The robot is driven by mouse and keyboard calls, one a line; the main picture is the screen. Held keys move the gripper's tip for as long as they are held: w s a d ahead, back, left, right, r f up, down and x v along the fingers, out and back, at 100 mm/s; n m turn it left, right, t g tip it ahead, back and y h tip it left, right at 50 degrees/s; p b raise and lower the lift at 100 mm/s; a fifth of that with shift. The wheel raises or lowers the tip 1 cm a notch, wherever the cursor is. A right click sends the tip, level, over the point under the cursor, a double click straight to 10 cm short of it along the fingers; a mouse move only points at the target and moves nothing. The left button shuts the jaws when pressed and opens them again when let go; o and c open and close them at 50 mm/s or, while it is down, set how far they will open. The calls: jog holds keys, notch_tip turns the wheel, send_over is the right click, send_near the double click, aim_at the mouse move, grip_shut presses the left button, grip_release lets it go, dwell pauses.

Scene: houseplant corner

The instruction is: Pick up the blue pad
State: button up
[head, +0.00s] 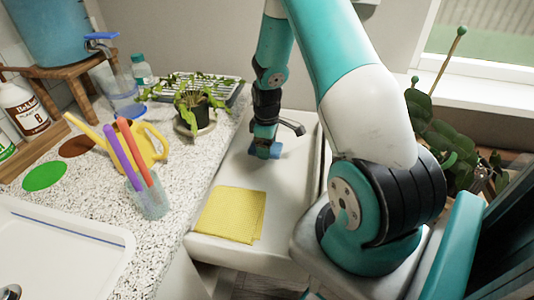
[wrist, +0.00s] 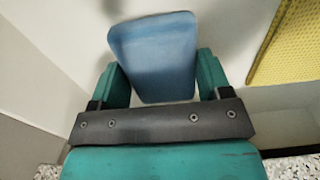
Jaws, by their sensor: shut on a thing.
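The blue pad (wrist: 153,50) is a flat blue piece with rounded corners. In the wrist view it stands between the two teal fingers of my gripper (wrist: 162,76), which is shut on it. In the head view my gripper (head: 263,147) points down into the white basin (head: 232,172). Only a small blue part of the pad shows there, mostly hidden by the fingers. I cannot tell whether the pad touches the basin floor.
A yellow cloth (head: 231,214) lies at the basin's near edge. A white tray (head: 62,252) lies at the front left.

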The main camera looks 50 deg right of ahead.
notch_tip(320, 180, up, 16)
